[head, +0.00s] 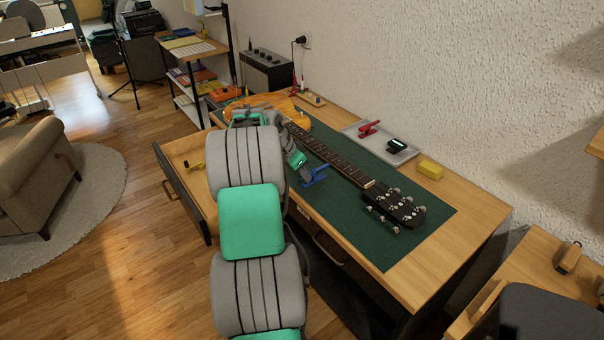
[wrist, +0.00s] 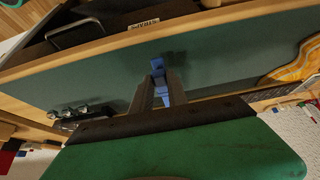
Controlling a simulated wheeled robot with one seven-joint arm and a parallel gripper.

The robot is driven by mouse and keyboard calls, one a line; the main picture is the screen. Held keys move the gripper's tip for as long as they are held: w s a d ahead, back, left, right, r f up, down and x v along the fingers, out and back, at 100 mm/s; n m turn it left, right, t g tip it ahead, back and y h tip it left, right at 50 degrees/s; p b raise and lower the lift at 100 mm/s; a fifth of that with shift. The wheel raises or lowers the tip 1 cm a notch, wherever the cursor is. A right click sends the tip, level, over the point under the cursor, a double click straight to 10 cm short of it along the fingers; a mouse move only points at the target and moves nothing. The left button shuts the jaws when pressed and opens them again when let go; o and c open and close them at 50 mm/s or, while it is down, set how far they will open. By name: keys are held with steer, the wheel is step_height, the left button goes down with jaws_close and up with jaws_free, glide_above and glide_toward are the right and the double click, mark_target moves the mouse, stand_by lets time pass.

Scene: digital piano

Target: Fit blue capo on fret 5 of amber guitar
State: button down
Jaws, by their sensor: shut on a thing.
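The amber guitar (head: 268,103) lies on a green mat on the desk, its dark neck (head: 330,155) running to a black headstock (head: 398,207) at the right. Its amber body shows at the right of the wrist view (wrist: 297,68). My gripper (head: 308,176) is shut on the blue capo (head: 317,179), on the drawer side of the neck and apart from it in the picture. In the wrist view the capo (wrist: 158,68) sits between the fingers (wrist: 157,92). Its height above the mat is unclear.
A grey tray (head: 358,130) behind the neck holds a red capo (head: 368,128) and a black device (head: 397,145). A yellow block (head: 430,169) lies to its right. An open drawer (head: 180,190) juts out at the desk's left front.

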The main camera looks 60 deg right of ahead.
mark_target(323, 166)
steer(key=shift+s+d+p, duration=0.35)
steer(key=shift+s+d, duration=0.25)
steer(key=shift+d, duration=0.55)
steer(key=shift+s+d+p, duration=0.3)
steer(key=shift+s+d, duration=0.25)
steer(key=shift+d, duration=0.65)
steer(key=shift+s+d+p, duration=0.35)
steer(key=shift+s+d, duration=0.25)
steer(key=shift+d, duration=0.55)
stand_by(0.6)
steer(key=c, duration=1.2)
jaws_free()
steer(key=shift+p+v, duration=1)
steer(key=shift+v, duration=1.35)
steer(key=shift+a+r, duration=0.1)
